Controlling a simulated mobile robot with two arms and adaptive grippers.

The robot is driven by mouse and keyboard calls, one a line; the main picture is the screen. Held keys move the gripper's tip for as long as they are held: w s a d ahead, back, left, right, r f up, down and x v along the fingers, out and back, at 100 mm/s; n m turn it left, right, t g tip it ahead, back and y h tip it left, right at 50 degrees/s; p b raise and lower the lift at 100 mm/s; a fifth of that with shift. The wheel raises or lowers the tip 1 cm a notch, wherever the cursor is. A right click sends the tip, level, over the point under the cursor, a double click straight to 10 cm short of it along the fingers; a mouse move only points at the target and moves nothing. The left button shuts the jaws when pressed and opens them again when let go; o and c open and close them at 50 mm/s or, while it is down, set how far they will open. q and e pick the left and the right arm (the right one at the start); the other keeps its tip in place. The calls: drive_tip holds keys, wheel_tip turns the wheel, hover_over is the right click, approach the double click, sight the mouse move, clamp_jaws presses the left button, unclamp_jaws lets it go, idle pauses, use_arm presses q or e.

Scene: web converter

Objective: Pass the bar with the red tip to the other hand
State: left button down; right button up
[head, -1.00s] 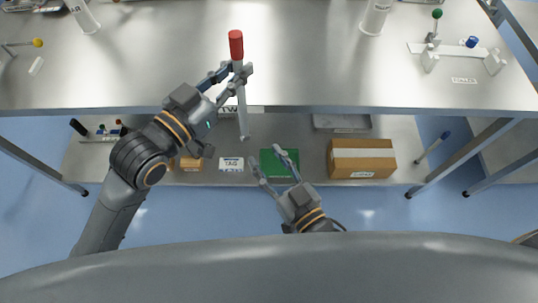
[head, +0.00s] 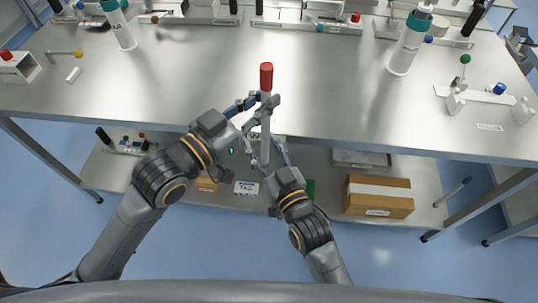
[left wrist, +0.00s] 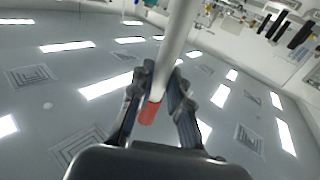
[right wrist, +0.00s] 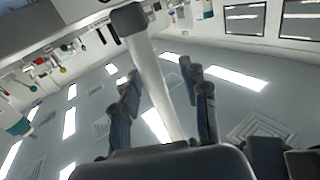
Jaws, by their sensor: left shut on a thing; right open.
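The bar (head: 265,118) is a pale metal rod with a red tip (head: 266,76), held upright just in front of the table's front edge. My left gripper (head: 262,102) is shut on the bar just below the red tip; the left wrist view shows the bar (left wrist: 182,35) between its fingers. My right gripper (head: 265,152) is open below the left one, around the bar's lower part. In the right wrist view the bar (right wrist: 152,80) passes between its spread fingers, and I cannot tell whether they touch it.
The steel table (head: 190,85) is clear in the middle. A white bottle (head: 408,48) stands at right, another (head: 118,25) at left. A white fixture (head: 485,100) sits on the right. A cardboard box (head: 378,195) and a tag box (head: 246,188) are on the lower shelf.

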drive_tip(key=shift+a, duration=0.1)
clamp_jaws()
use_arm(q)
drive_tip(key=c, duration=1.2)
unclamp_jaws()
drive_tip(key=shift+r, duration=0.1)
